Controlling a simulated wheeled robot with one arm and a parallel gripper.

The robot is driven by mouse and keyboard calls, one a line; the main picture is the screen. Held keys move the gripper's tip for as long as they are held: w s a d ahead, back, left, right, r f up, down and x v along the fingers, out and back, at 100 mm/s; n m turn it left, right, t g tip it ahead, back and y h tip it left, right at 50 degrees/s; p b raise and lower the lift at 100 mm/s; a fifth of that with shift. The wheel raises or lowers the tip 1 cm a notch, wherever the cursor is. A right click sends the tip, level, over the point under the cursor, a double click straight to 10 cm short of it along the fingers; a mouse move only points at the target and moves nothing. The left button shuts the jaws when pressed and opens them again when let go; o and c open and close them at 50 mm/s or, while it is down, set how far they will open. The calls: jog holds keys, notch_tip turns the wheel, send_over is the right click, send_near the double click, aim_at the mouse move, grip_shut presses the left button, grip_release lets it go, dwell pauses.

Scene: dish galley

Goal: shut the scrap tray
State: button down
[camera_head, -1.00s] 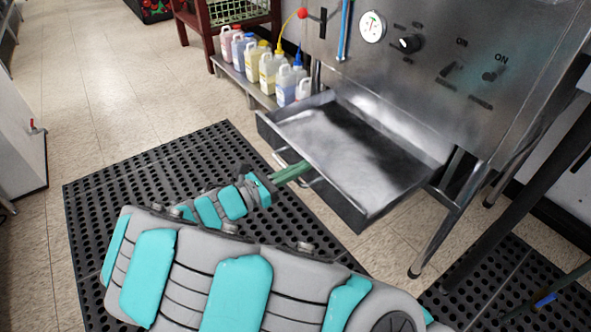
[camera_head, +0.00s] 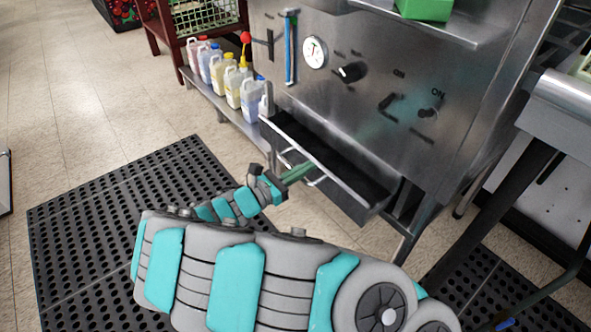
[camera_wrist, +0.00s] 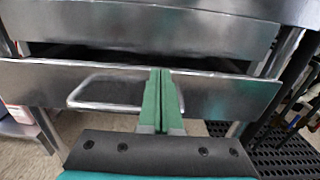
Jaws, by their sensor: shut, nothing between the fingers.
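The scrap tray (camera_head: 340,178) is a metal drawer under the steel machine, and it stands partly open in the head view. Its front panel with a bar handle (camera_wrist: 95,92) fills the middle of the wrist view, and a dark gap shows behind the panel's top edge. My gripper (camera_head: 308,167) has green fingers, shut and empty, at the tray's front beside the handle. In the wrist view my gripper (camera_wrist: 162,75) overlaps the front panel just right of the handle's middle. Whether the fingertips touch the panel is hard to tell.
The steel machine (camera_head: 365,110) with its dial and knobs rises above the tray. Several bottles (camera_head: 232,85) stand on a low shelf to the left. A black perforated mat (camera_head: 110,215) covers the floor in front. Metal legs stand to the right.

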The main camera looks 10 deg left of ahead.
jog(key=shift+x, duration=1.75)
